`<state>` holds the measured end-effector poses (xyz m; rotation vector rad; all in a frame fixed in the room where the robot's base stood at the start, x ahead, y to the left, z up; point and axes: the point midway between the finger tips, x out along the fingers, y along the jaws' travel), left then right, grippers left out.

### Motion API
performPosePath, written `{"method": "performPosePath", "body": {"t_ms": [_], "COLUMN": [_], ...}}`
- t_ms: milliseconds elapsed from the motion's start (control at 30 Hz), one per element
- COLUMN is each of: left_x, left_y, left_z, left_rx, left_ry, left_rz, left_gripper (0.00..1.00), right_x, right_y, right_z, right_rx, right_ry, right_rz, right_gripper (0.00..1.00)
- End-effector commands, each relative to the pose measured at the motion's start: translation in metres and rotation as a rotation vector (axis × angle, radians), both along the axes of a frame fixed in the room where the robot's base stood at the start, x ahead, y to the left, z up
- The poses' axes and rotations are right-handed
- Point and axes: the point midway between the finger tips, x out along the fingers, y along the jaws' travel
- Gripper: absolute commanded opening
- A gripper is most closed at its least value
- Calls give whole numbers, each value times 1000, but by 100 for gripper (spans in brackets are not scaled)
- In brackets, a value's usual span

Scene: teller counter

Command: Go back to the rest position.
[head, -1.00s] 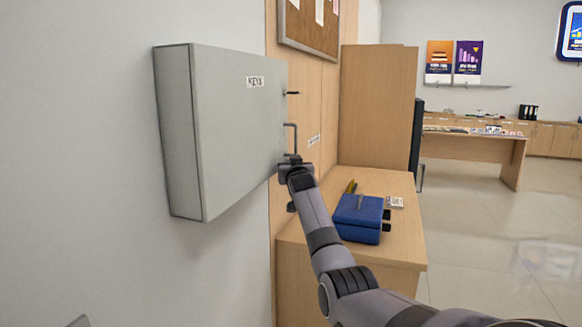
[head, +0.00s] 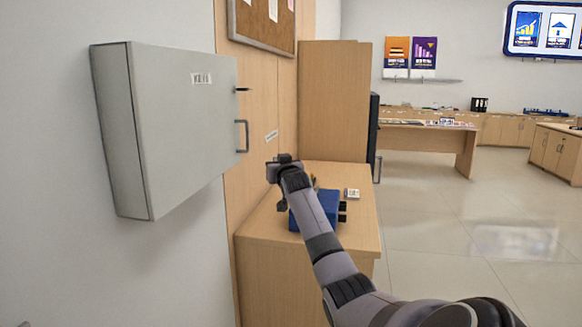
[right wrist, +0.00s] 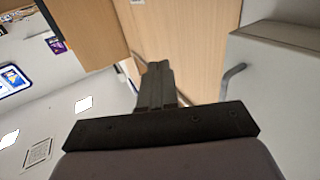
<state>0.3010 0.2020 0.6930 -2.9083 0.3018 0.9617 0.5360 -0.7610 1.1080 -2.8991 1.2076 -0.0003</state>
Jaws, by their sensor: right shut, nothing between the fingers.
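My right arm comes in from the lower right of the head view. Its gripper (head: 281,165) is in front of the wood panel, to the right of and a little below the handle (head: 243,136) of the grey key cabinet (head: 185,110), apart from it. In the right wrist view the fingers (right wrist: 158,82) are together with nothing between them. The cabinet door looks closed, and its handle also shows in the right wrist view (right wrist: 232,78). My left gripper is not in view.
A wooden counter (head: 262,250) stands below and behind my right arm. A blue box (head: 329,207), partly hidden by the arm, and a small white item (head: 352,194) are on it. A corkboard (head: 262,25) hangs above. Open floor (head: 470,260) lies to the right.

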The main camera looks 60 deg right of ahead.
Motion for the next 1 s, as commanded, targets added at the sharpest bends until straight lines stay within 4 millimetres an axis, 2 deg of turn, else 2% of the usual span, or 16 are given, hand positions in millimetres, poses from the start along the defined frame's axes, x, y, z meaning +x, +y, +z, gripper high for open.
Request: {"method": "performPosePath", "body": {"t_ms": [100,300,633,733,867,967,1000], "left_x": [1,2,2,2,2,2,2], "left_y": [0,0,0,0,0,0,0], "left_z": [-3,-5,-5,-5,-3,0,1], "left_rx": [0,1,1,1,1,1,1], "left_ry": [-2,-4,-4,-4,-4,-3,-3], "left_rz": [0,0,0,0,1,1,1], "left_gripper": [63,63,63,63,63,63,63], "right_x": [-16,-31,-34,-30,-12,2,5], "right_y": [-4,-9,-10,-4,30,75,95], "right_z": [-1,0,0,-7,-47,-98,-122], "right_rx": [-4,-2,0,-6,-35,-66,-76], "right_ry": [4,1,0,17,100,200,240], "right_rz": [0,1,1,14,77,163,203], "right_gripper": [0,0,0,0,0,0,0]}}
